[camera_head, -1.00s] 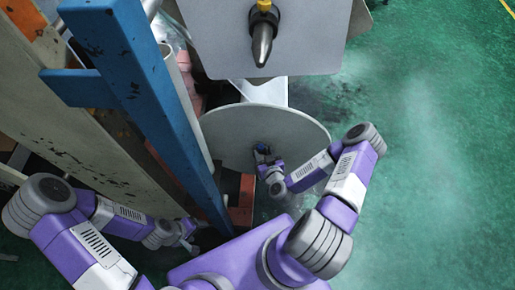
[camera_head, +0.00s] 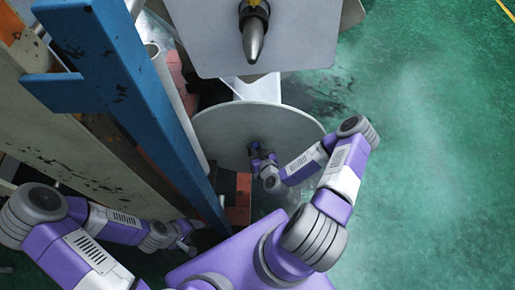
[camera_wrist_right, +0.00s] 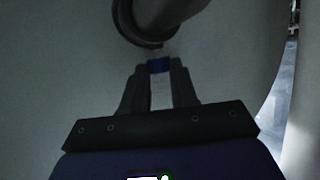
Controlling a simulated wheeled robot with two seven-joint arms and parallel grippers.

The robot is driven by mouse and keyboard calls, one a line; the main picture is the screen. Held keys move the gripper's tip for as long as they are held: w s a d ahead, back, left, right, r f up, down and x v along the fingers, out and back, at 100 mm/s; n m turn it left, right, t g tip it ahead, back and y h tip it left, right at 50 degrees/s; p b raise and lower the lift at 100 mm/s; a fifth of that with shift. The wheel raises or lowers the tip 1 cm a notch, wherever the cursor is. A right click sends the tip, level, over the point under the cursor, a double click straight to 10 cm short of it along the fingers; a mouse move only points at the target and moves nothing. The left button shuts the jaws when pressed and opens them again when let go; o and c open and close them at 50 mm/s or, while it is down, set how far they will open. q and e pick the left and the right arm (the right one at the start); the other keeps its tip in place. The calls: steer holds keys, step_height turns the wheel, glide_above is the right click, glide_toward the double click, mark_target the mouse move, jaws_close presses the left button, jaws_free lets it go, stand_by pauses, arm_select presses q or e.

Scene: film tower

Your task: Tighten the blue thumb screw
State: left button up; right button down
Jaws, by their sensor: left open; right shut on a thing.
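The blue thumb screw (camera_wrist_right: 159,66) shows in the right wrist view, between the fingertips of my right gripper (camera_wrist_right: 160,72). The gripper is shut on it. Just above the screw is a dark round shaft or hub in front of a grey disc (camera_wrist_right: 60,60). In the head view the right gripper (camera_head: 254,150) is at the middle of the round grey disc (camera_head: 225,130), and the screw is mostly hidden there. My left gripper (camera_head: 190,238) is low at the left, near the foot of the blue post, away from the disc, and open.
A grey plate (camera_head: 290,40) with a pointed metal spindle (camera_head: 253,38) stands above the disc. A blue steel post (camera_head: 130,90) and worn beige panels (camera_head: 70,150) stand close on the left. The green floor (camera_head: 430,150) to the right is clear.

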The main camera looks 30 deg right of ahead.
steer(key=shift+a+r+m+g+h+p, duration=0.15)
steer(key=shift+a+m+g+h+p, duration=0.15)
steer(key=shift+m+h+p, duration=0.55)
steer(key=m+g+h+p, duration=0.1)
steer(key=h+p, duration=0.1)
steer(key=m+g+h+p, duration=0.1)
steer(key=m+p, duration=0.1)
steer(key=p, duration=0.1)
steer(key=w+a+m+g+h+p, duration=0.1)
steer(key=m+h+p, duration=0.1)
steer(key=p, duration=0.1)
steer(key=shift+r+m+g+h, duration=0.1)
steer(key=shift+m+g+h, duration=0.15)
steer(key=shift+g+h, duration=0.1)
steer(key=m+g+h, duration=0.1)
steer(key=m+g+p, duration=0.1)
steer(key=shift+w+a+m+g+h+p, duration=0.2)
steer(key=shift+m+g+h+p, duration=0.1)
steer(key=shift+m+h, duration=0.1)
steer(key=shift+w+m+g+h, duration=0.15)
steer(key=shift+m+g+h, duration=0.25)
steer(key=shift+m+g, duration=0.4)
steer(key=shift+w+f+m+g+h+p, duration=0.1)
steer(key=shift+f+m+g+h+p, duration=0.1)
steer(key=shift+m+g, duration=0.4)
steer(key=shift+w+f+m+g+h+p, duration=0.1)
steer(key=shift+m+g+h+p, duration=0.1)
steer(key=shift+m+g, duration=0.4)
